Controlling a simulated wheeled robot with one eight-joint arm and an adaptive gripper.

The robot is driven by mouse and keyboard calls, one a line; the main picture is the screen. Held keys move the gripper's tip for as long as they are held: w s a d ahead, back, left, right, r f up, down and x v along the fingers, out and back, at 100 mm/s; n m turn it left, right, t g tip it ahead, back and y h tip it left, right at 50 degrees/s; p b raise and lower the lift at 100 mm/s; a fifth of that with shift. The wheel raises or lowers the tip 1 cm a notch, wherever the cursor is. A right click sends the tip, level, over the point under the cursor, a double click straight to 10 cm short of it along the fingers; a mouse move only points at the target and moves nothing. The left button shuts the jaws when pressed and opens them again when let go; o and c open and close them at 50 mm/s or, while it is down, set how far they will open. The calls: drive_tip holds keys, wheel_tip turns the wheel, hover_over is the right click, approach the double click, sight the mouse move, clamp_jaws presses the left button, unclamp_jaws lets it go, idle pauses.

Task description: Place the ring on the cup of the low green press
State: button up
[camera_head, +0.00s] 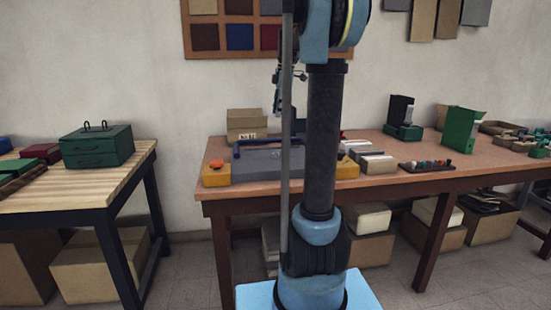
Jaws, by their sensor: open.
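I cannot make out the ring. I cannot tell for certain which green thing is the low press. One candidate is a green base with a dark upright panel (401,109) at the back of the brown table. Another is a taller green upright piece (460,130) to its right. No cup can be told on either at this size. My gripper (279,103) hangs small beside my column, above the blue-handled grey piece on the table. It is partly hidden by my own body, empty as far as I see, and well left of both green pieces.
The brown table (240,195) holds a grey piece with yellow ends (275,166), boxes (246,124), and a dark tray (408,168) of small coloured items. A green two-handled case (97,147) stands on the left table (125,172). A floor gap separates the tables.

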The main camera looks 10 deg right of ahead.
hover_over(276, 153)
drive_tip(key=f, duration=1.1)
drive_tip(key=shift+w+d+f, duration=0.1)
drive_tip(key=shift+d+f, duration=0.1)
drive_tip(key=shift+d, duration=0.05)
drive_tip(key=shift+s+a+f, duration=0.1)
drive_tip(key=shift+f, duration=1.35)
drive_tip(key=shift+s+a+f, duration=0.1)
drive_tip(key=shift+f, duration=1.35)
drive_tip(key=shift+c, duration=0.3)
drive_tip(key=c, duration=0.8)
drive_tip(key=shift+c, duration=0.6)
drive_tip(key=shift+r, duration=0.15)
